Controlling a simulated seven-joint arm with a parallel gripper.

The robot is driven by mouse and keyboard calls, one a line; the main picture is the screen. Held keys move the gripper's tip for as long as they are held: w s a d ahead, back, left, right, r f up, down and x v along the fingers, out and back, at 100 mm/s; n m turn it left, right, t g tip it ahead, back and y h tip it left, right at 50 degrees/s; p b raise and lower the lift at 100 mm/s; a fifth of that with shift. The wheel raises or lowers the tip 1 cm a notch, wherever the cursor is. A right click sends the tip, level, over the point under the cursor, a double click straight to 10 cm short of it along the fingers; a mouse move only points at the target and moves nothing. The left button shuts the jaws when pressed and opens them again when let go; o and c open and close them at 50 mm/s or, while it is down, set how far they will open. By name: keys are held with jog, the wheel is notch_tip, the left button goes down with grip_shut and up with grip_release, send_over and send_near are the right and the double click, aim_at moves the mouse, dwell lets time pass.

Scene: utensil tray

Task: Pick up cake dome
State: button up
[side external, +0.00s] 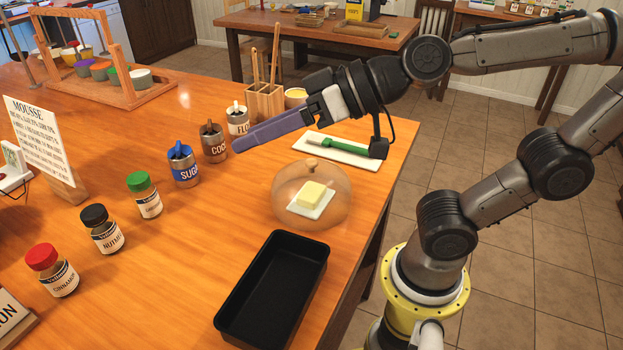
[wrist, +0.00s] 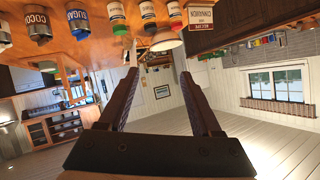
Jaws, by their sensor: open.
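The cake dome (side external: 335,207) is a clear, amber-tinted dome with a small round knob on top. It stands on the wooden counter, over a yellow butter block (side external: 313,193) on a small white plate (side external: 305,207). My gripper (side external: 240,145) has long purple fingers and is raised above the counter, up and left of the dome in the side view, apart from it. In the wrist view my gripper (wrist: 161,75) has its two fingers spread with nothing between them. I cannot make out the dome in the wrist view.
A black loaf pan (side external: 270,290) sits just in front of the dome. A white board (side external: 345,150) with a green utensil lies behind it. Canisters, including the sugar canister (side external: 183,165), and spice jars stand to the left. A utensil holder (side external: 264,102) stands behind my gripper.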

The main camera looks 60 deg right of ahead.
jog(key=w+r+m+t+h, duration=0.1)
jog(key=w+m+t, duration=0.2)
jog(key=m+g+h, duration=0.1)
jog(key=m+h, duration=0.4)
jog(key=h, duration=0.9)
send_over(315, 165)
jog(key=v, duration=0.3)
notch_tip(315, 165, down, 7)
notch_tip(315, 165, down, 11)
jog(key=shift+s, duration=0.1)
jog(key=shift+x, duration=1.2)
jog(key=shift+a, duration=0.1)
jog(key=shift+x, duration=2.55)
grip_shut()
